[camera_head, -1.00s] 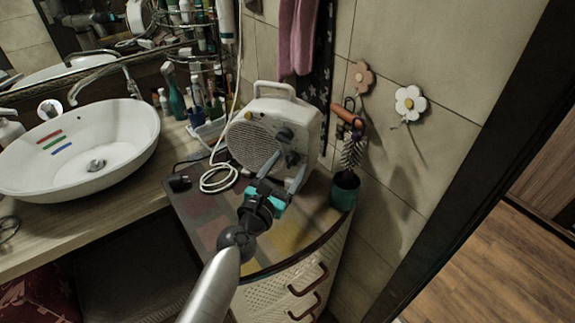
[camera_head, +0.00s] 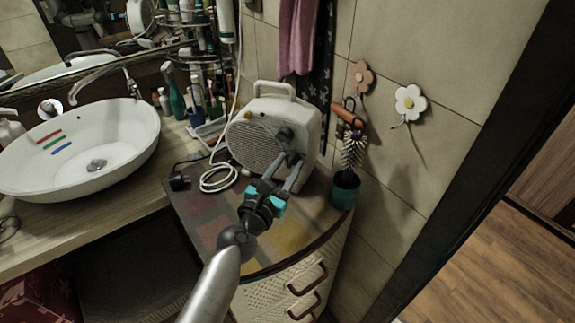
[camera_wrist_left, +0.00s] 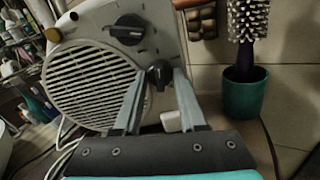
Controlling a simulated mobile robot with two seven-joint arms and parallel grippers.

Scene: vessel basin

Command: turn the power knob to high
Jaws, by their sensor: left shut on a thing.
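A white fan heater (camera_head: 270,136) with a round grille stands on the cabinet top. Its upper dark knob (camera_head: 285,134) is large and shows closer in the left wrist view (camera_wrist_left: 127,30). A smaller dark lower knob (camera_wrist_left: 159,75) sits below it, on the same front panel. My left gripper (camera_head: 292,163) reaches the heater front. Its two grey fingers (camera_wrist_left: 159,82) are on either side of the lower knob and shut on it. The fingers hide parts of this knob, and I cannot read its setting. My right gripper is in no view.
A teal holder with a brush (camera_head: 345,188) stands just right of the heater. A white cord (camera_head: 218,178) lies coiled at its left. A white basin (camera_head: 80,150) is further left. The tiled wall is close behind.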

